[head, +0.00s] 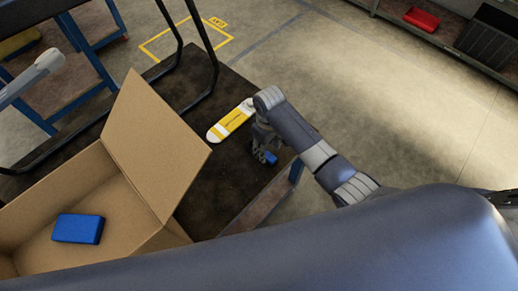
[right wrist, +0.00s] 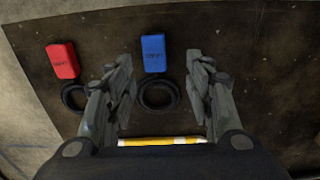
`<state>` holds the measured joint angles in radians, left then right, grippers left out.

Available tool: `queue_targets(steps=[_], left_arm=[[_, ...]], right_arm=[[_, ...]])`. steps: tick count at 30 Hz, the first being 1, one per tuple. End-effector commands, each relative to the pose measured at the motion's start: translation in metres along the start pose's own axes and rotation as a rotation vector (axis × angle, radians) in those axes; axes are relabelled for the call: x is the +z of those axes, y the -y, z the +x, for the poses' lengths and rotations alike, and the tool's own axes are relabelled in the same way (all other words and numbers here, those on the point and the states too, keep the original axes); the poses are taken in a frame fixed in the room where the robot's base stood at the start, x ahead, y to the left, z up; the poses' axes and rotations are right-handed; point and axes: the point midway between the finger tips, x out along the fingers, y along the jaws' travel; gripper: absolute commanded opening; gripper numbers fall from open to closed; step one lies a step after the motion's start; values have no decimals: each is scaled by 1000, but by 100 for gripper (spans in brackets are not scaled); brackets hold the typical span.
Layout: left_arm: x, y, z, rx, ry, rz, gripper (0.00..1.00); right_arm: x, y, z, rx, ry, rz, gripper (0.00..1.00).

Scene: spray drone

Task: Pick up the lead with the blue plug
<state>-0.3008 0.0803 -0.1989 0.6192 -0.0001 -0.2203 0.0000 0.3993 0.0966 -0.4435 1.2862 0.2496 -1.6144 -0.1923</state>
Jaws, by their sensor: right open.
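The lead with the blue plug lies on the dark work surface. Its blue plug (right wrist: 153,53) and coiled black cable (right wrist: 158,95) show in the right wrist view, between and beyond the fingers of my right gripper (right wrist: 162,68). The gripper is open and empty. In the head view the blue plug (head: 271,158) shows beside my right gripper (head: 263,149), partly covered by it. A lead with a red plug (right wrist: 63,61) and its own black coil lies to the left in the right wrist view. My left gripper is not in view.
A yellow and white device (head: 231,120) lies on the dark surface (head: 205,190) close to the right gripper. An open cardboard box (head: 157,143) with a blue block (head: 78,229) inside stands at the left. Black tubular legs (head: 213,52) rise behind.

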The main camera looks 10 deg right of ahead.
Motion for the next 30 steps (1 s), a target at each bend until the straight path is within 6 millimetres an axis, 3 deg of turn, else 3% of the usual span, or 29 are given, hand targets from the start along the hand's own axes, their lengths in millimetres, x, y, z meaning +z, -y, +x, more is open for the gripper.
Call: queue_targets(steps=[12,21,27,30], left_arm=[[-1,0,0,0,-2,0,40],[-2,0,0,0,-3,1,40],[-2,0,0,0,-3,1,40],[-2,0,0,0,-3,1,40]], right_arm=[[1,-7,47,-1,0,0,48],[1,-7,51,0,-1,-1,48],[1,-7,51,0,-1,0,3],[2,-7,51,0,0,0,0]])
